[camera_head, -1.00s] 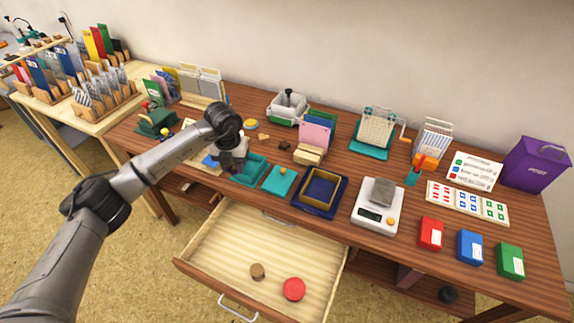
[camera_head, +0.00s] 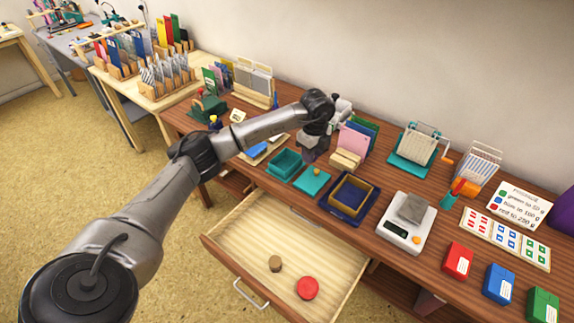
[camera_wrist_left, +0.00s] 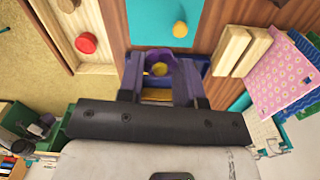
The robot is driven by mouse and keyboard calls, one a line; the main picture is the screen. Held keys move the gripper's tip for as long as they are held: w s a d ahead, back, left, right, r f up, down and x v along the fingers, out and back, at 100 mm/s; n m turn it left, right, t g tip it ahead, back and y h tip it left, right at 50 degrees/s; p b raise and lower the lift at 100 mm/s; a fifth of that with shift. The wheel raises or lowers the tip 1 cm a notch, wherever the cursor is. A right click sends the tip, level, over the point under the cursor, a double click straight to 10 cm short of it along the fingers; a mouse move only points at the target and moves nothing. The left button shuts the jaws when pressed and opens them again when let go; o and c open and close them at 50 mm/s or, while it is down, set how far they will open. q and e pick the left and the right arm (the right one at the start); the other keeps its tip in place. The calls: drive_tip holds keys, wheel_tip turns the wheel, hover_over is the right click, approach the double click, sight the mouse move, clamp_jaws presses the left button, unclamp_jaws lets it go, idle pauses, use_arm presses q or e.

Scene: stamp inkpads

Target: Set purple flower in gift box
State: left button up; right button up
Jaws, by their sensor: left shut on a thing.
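My left gripper (camera_wrist_left: 158,80) is shut on a small purple piece with a round yellow centre, the purple flower (camera_wrist_left: 160,69). In the head view the gripper (camera_head: 312,153) is above the table, behind a teal lid (camera_head: 313,182) with a gold knob, and the flower cannot be made out. An open dark blue box with a gold inner rim (camera_head: 350,194) stands right of the lid. An open teal box (camera_head: 284,164) stands left of it. I cannot tell for certain which is the gift box. My right gripper is not in view.
A pink card (camera_head: 357,141) in a wooden stand is close to the right of the gripper. A scale (camera_head: 402,227) with a grey block stands further right. The drawer (camera_head: 270,235) is open, holding a red disc (camera_head: 307,287) and a brown disc (camera_head: 275,263).

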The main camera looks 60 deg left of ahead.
use_arm(q)
drive_tip(key=b, duration=0.4)
hover_over(286, 166)
wheel_tip(286, 166, down, 6)
drive_tip(key=shift+s+f, duration=0.1)
drive_tip(key=shift+f, duration=0.1)
wheel_tip(286, 166, down, 4)
drive_tip(key=shift+r+b, duration=0.2)
drive_tip(key=shift+b, duration=0.55)
drive_tip(key=shift+f, duration=0.25)
drive_tip(key=shift+r, duration=0.1)
drive_tip(key=shift+f, duration=0.2)
drive_tip(key=o, duration=0.9)
